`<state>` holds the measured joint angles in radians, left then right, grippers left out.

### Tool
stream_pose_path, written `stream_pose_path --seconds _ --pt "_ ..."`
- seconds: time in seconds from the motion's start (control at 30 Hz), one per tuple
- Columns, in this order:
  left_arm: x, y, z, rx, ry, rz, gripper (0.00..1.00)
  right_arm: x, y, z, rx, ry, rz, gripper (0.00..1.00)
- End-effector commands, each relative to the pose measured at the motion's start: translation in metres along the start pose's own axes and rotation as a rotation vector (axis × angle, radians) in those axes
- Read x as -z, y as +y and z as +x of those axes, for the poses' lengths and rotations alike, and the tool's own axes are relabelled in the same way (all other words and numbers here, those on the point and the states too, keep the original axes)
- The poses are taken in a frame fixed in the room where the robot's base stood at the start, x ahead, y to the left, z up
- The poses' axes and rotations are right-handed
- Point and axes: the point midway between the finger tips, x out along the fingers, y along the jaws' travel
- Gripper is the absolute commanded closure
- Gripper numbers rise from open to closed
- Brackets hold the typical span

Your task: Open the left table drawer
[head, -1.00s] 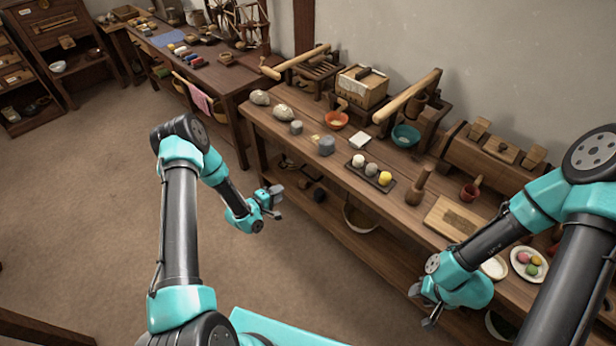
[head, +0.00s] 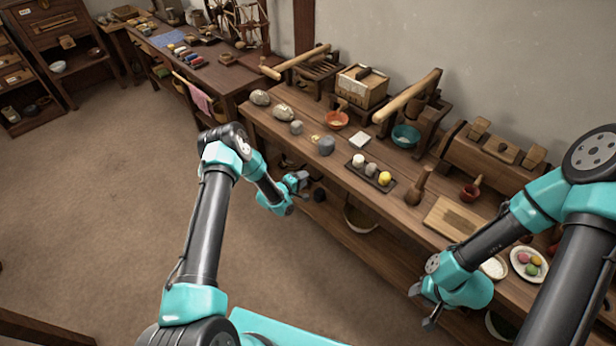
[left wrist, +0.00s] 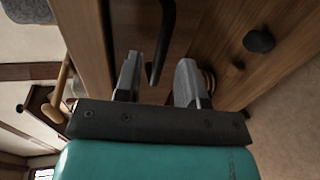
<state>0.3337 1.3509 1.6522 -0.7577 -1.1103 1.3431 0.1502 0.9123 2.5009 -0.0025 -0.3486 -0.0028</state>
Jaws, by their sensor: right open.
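The long wooden table (head: 322,168) runs along the wall in the head view. My left gripper (head: 298,182) is at its front side, near the left end, below the tabletop edge. In the left wrist view my left gripper (left wrist: 158,80) is open, with its two grey fingers apart. A dark bar-shaped handle (left wrist: 163,40) on a brown wooden front (left wrist: 205,35) shows between the fingers; I cannot tell whether they touch it. The drawer front is hidden in the head view. My right gripper (head: 430,308) is open and empty in front of the table's right part.
A dark round knob (left wrist: 259,40) is right of the handle in the left wrist view. On the tabletop stand an orange bowl (head: 336,120), a teal bowl (head: 406,136) and a dark tray (head: 367,176). The floor (head: 110,210) at left is clear.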

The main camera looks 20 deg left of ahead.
Motion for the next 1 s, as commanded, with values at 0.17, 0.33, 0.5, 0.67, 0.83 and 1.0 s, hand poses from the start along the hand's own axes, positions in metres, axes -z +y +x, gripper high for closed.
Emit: stream_pose_path --seconds 0.17,0.33,0.5,0.67,0.83,1.0 --pt "-0.001 0.0 0.024 -0.001 -0.001 0.001 0.64 0.0 0.0 0.0 0.0 0.0 0.0 0.57" --pt "0.0 0.0 0.034 -0.001 0.0 0.0 0.64 0.0 0.0 0.0 0.0 0.0 0.0 0.57" --pt "0.0 0.0 0.034 0.0 0.001 -0.001 0.64 0.0 0.0 0.0 0.0 0.0 0.0 0.57" --pt "0.0 0.0 0.034 0.0 0.0 -0.001 0.68 0.0 0.0 0.0 0.0 0.0 0.0 0.57" --pt "0.0 0.0 0.034 0.0 0.0 -0.001 0.85 0.0 0.0 0.0 0.0 0.0 0.0 0.57" --pt "0.0 0.0 0.034 0.0 0.0 0.0 1.0 0.0 0.0 0.0 0.0 0.0 0.0 0.57"
